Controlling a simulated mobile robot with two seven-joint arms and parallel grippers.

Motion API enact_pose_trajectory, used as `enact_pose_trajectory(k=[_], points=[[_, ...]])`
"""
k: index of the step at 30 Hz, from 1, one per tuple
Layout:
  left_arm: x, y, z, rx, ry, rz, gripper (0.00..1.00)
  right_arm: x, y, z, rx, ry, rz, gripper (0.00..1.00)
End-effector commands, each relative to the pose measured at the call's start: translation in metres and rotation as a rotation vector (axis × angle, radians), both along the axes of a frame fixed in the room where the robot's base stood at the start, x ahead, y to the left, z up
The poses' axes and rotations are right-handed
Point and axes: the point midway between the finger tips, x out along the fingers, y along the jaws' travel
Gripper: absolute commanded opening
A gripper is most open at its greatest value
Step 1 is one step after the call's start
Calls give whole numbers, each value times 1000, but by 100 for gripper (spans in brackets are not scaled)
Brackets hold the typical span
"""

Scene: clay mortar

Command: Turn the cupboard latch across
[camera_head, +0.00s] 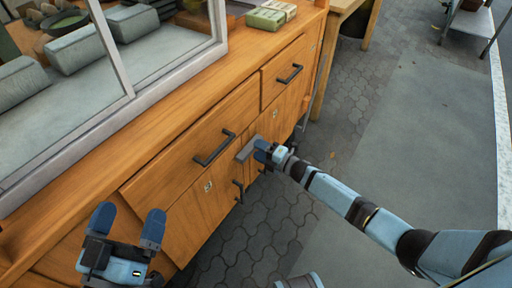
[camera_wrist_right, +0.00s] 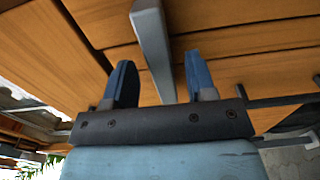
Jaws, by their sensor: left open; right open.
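The wooden cupboard (camera_head: 185,190) stands across the head view with its front facing right and down. A grey bar, the cupboard latch (camera_head: 246,151), is on its front beside my right gripper (camera_head: 262,151). In the right wrist view the latch (camera_wrist_right: 152,40) runs from the top edge down between the two open blue fingers. Whether either finger touches it, I cannot tell. My left gripper (camera_head: 129,222) is open and empty, with its fingers pointing up the picture near the cupboard's lower left part. The latch's pivot is not clear.
Black drawer handles (camera_head: 214,149) and (camera_head: 290,74) jut from the front, and an upright door handle (camera_head: 238,191) is below the latch. A glass display case (camera_head: 130,50) stands on top. Paved ground (camera_head: 345,110) to the right is open.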

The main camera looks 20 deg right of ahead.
Motion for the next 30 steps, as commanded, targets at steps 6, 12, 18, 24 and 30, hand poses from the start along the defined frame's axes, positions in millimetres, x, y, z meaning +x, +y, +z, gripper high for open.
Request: enact_pose_trajectory(k=[6,12,18,24,30], points=[[1,4,6,20,11,19,100,-41,-33,2,-4,3,-2,51],[2,10,-23,84,113,37,100,-74,-58,2,-2,2,-1,51],[2,14,-37,107,166,54,100,-91,-72,1,0,2,-2,51],[3,13,-39,106,174,56,100,-94,-74,0,-1,1,-1,51],[3,13,-37,107,167,54,100,-94,-74,0,-1,1,-1,51]])
